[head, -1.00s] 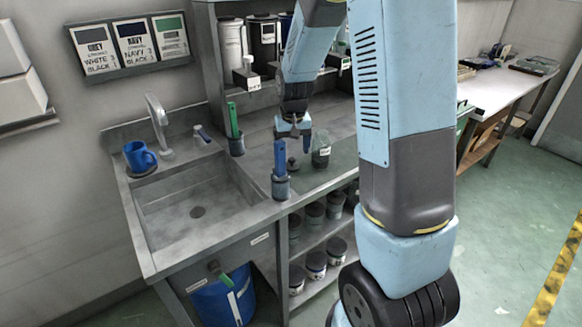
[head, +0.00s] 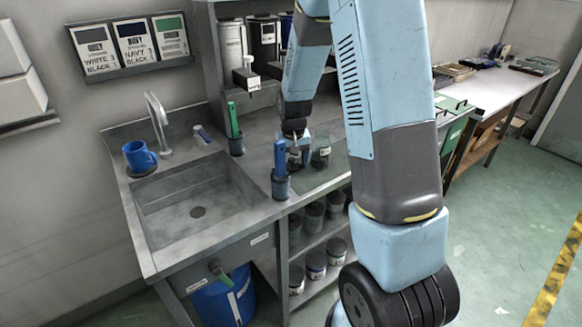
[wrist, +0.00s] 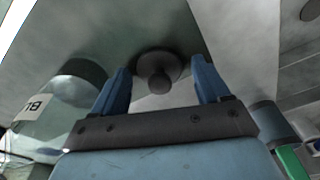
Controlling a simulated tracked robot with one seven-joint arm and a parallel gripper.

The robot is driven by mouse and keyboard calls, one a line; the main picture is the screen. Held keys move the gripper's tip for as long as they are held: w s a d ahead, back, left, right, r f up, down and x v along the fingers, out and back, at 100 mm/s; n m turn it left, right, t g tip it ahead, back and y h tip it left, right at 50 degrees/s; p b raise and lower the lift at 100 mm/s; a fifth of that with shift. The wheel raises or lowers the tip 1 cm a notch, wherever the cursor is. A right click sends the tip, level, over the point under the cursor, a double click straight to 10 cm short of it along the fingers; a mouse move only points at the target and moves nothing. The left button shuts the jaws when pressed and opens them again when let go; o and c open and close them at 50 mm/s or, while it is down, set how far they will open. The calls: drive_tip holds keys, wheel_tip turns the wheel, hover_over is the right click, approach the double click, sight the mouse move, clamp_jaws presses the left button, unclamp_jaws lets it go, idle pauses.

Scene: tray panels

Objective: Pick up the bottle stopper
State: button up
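The bottle stopper (wrist: 158,70) is dark and round with a small knob. It sits on the grey worktop, and in the wrist view it lies between my two blue fingertips. My gripper (wrist: 161,65) is open, with a gap on each side of the knob. In the head view my gripper (head: 297,150) is low over the worktop behind the blue-handled tool, and the stopper is mostly hidden there. A clear bottle (head: 320,153) with a dark lower part and a label stands just right of my gripper. It shows at the left of the wrist view (wrist: 68,100).
A blue-handled tool in a holder (head: 280,172) stands in front of my gripper. A green-handled one (head: 234,128) is to the left. The sink (head: 195,205), blue mug (head: 139,156) and tap (head: 158,122) lie further left. Shelves with jars are below the worktop.

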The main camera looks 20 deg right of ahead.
drive_tip(key=c, duration=0.9)
drive_tip(key=shift+r, duration=0.15)
drive_tip(key=shift+c, duration=0.2)
